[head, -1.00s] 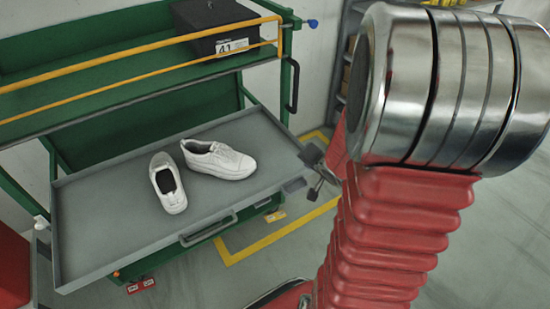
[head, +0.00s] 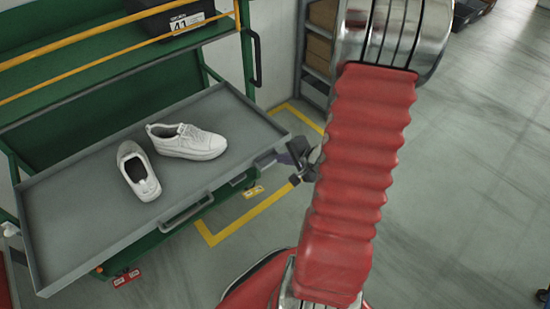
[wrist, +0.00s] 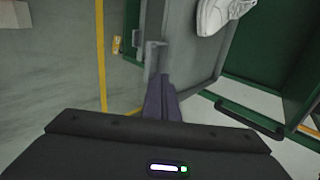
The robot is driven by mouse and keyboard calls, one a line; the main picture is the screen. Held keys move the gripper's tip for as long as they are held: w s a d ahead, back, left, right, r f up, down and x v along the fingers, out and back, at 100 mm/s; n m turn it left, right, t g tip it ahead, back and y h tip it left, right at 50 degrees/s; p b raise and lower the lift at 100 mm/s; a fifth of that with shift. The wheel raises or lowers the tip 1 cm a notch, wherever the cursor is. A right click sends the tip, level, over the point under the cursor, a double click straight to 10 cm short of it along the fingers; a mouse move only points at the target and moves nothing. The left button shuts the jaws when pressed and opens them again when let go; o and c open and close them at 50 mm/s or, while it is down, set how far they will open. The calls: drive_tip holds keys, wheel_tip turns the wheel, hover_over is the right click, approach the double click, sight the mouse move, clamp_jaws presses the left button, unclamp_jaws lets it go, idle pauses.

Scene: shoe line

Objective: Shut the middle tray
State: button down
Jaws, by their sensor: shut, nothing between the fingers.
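The middle tray (head: 85,215) is a shallow grey tray, pulled out from a green rack. It has a bar handle (head: 186,212) on its front edge, and it also shows in the wrist view (wrist: 181,45) with the handle (wrist: 151,62) just beyond my fingers. Two white shoes (head: 188,142) lie on it. My gripper (head: 268,159) is shut and empty, close to the tray's front right corner, partly hidden by my red arm. In the wrist view my gripper (wrist: 160,82) points at the tray's front; I cannot tell whether it touches.
The green rack (head: 75,110) has yellow rails and a dark box (head: 175,16) on its upper shelf. A dark upright handle (head: 254,58) is on its right side. Yellow floor lines (head: 245,220) run beside it. The floor at right (head: 460,190) is open.

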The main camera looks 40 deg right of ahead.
approach(264, 158)
drive_tip(key=shift+x, duration=2.65)
drive_tip(key=shift+w+a, duration=0.1)
